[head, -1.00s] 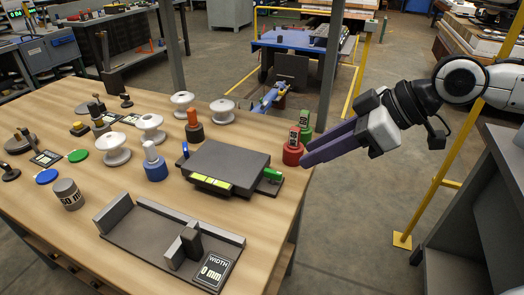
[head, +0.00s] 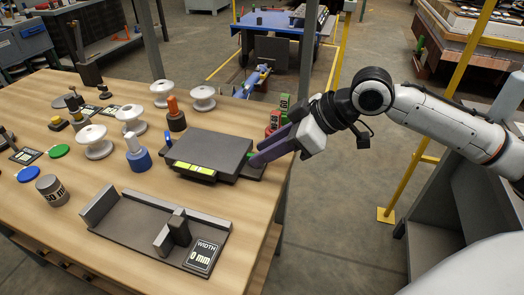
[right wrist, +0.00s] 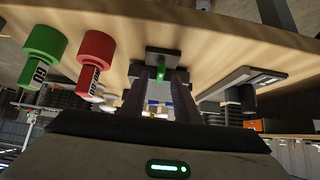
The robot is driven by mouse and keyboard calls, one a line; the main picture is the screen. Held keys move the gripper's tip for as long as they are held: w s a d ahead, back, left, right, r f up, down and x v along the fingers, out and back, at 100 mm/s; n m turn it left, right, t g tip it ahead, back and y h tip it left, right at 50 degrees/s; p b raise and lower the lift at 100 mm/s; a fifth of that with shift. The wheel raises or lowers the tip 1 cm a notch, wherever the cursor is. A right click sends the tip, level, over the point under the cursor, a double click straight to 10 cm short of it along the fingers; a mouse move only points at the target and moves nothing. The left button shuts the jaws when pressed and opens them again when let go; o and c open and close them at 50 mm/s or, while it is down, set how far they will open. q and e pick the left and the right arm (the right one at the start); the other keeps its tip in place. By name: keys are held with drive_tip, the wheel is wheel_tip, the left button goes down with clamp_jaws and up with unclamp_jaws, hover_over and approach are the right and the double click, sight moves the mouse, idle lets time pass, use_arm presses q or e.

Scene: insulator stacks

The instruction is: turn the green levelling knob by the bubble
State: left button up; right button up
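A dark levelling block (head: 212,150) stands on the wooden table, with a yellow-green bubble strip (head: 195,169) along its front edge. The green levelling knob sits at the block's right side, and my right gripper's fingers hide most of it in the head view. In the right wrist view the green knob (right wrist: 160,88) shows between the fingertips. My right gripper (head: 258,159) reaches in from the right, low beside the block. In the right wrist view its two dark fingers (right wrist: 160,84) stand apart with a gap around the knob. My left gripper is not in view.
Red (right wrist: 95,58) and green (right wrist: 42,52) cylinders stand close beside my right gripper. A grey width gauge (head: 160,235) lies in front of the block. A blue-based post (head: 138,158) and white insulators (head: 131,118) stand to the left.

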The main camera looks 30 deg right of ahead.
drive_tip(key=shift+w+a+f, duration=0.3)
drive_tip(key=shift+w+f, duration=0.05)
drive_tip(key=shift+f, duration=0.1)
clamp_jaws()
